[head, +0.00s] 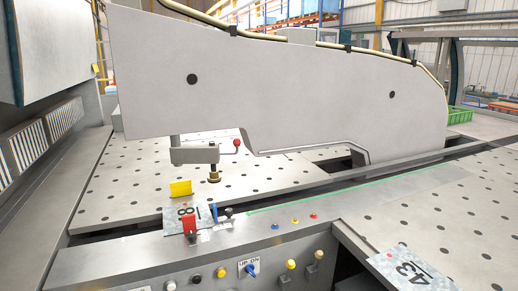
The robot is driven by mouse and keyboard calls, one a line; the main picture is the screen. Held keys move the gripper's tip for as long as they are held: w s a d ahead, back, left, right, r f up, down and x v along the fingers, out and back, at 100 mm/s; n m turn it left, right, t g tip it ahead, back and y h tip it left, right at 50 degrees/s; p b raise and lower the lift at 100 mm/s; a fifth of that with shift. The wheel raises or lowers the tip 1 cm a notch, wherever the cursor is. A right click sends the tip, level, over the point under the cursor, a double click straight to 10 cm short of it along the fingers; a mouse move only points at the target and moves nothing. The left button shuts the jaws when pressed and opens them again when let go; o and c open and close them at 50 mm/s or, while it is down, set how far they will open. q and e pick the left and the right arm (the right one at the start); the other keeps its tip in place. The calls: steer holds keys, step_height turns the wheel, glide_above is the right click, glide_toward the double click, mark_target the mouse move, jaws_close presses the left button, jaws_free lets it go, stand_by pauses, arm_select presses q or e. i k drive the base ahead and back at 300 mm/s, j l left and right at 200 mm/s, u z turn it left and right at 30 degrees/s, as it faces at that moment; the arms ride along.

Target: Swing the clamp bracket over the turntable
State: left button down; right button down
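The grey clamp bracket (193,156) sits under the large grey beam (280,95), at the beam's lower left. A short post joins it near its left end. A brass-coloured round piece (214,174) hangs below its right end, close above or on the perforated table (120,190); I cannot tell if it touches. A red ball knob (237,142) on a thin rod is just right of the bracket. No separate round turntable stands out clearly. Neither of my grippers is in view.
A front panel carries a blue switch (252,270) and several coloured knobs. A red block (190,224), a yellow tag (180,188) and a numbered plate (178,214) stand near the table's front edge. Another numbered plate (408,268) lies on the right perforated table (455,215).

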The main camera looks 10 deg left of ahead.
mark_target(186, 153)
steer(key=z, duration=0.95)
steer(key=i+j, duration=0.1)
steer(key=j, duration=0.4)
steer(key=i+j, duration=0.1)
steer(key=j, duration=0.4)
steer(key=i+j, duration=0.1)
steer(key=j, duration=0.4)
steer(key=i+j, duration=0.1)
steer(key=j, duration=0.4)
